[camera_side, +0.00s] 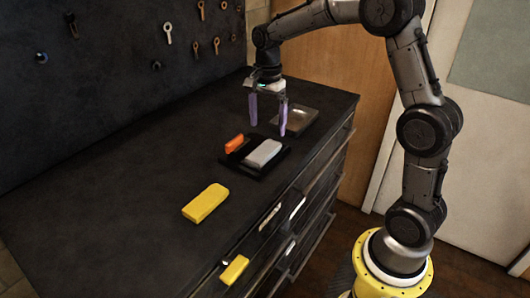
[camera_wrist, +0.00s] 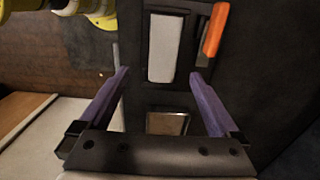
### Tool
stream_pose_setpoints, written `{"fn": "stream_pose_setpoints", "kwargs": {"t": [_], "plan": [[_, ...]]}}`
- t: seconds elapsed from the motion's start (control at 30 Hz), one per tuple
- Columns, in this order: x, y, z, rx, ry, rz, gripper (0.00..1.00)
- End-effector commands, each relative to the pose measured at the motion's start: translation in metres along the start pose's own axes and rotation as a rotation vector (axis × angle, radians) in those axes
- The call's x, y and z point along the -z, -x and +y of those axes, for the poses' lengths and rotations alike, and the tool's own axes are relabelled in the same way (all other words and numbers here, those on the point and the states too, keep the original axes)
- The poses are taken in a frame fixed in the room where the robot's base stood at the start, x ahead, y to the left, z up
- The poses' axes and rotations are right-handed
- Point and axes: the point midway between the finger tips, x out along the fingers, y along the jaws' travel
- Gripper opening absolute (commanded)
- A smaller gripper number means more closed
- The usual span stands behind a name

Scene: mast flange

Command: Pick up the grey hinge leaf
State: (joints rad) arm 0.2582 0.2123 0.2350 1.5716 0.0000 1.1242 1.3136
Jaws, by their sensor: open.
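The grey hinge leaf (camera_side: 262,153) appears to be the pale grey, flat rectangular piece lying in a black tray (camera_side: 229,163) on the dark bench. It also shows in the wrist view (camera_wrist: 165,48), top centre, beyond my fingertips. My gripper (camera_side: 268,128) has two purple fingers, spread wide with nothing between them. It hangs above the bench, behind the tray in the side view and apart from the leaf. In the wrist view my gripper (camera_wrist: 160,73) has its fingertips on either side, short of the leaf.
A shallow metallic tray (camera_side: 302,121) lies near the bench's far end. A yellow block (camera_side: 205,202) and another yellow piece (camera_side: 235,270) are nearer the camera. Tools hang on the dark wall panel (camera_side: 110,70).

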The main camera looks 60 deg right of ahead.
Motion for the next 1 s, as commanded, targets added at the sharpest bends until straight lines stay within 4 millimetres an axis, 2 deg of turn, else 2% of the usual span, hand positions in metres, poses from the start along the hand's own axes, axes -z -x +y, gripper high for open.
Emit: {"fn": "stream_pose_setpoints", "kwargs": {"t": [0.1,0.37,0.7,0.97,1.0], "plan": [[-0.001,-0.018,0.0,-0.003,0.001,-0.001,0.97],[-0.001,-0.036,-0.001,-0.001,0.001,0.0,0.97],[-0.004,-0.078,-0.005,-0.001,0.001,0.0,0.97],[-0.004,-0.081,-0.005,0.001,0.001,0.0,0.97],[-0.004,-0.081,-0.005,0.001,0.001,0.0,0.94]]}}
